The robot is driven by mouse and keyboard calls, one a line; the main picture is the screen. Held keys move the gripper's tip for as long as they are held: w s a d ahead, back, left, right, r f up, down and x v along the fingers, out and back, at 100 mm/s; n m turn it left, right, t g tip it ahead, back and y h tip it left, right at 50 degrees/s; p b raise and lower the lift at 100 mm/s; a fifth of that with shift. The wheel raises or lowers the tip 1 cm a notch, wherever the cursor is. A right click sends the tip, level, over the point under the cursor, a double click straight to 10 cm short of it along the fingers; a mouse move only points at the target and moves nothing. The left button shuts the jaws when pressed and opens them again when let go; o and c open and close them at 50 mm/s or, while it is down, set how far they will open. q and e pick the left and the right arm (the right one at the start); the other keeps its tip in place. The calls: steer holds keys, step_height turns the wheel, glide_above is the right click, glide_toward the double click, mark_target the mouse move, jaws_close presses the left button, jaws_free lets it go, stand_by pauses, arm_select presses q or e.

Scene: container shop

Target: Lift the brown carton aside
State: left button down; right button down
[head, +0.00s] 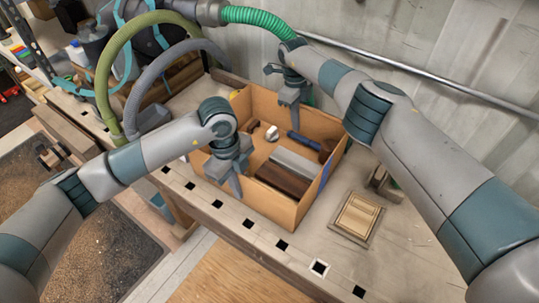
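The brown carton (275,203) is an open-topped box standing upright on the workbench. It holds a dark brown block (283,179), a grey bar (297,163), a blue cylinder (303,141), a small white item (272,133) and other brown pieces. My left gripper (236,188) is at the carton's near left wall, fingers pointing down. My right gripper (291,118) is at the far wall, fingers pointing down. The finger gaps are hard to make out, and I cannot tell whether either gripper touches or grips the wall.
A small wooden framed panel (357,216) lies on the bench right of the carton. A small dark metal piece (381,182) sits behind it. Green and grey hoses (130,62) arch at the left. A corrugated wall (440,60) closes the back. The bench's front edge carries black squares.

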arm_select(q)
steer(key=shift+w+r, duration=0.1)
steer(key=shift+r, duration=0.05)
arm_select(e)
steer(key=shift+w+r, duration=0.1)
steer(key=shift+r, duration=0.05)
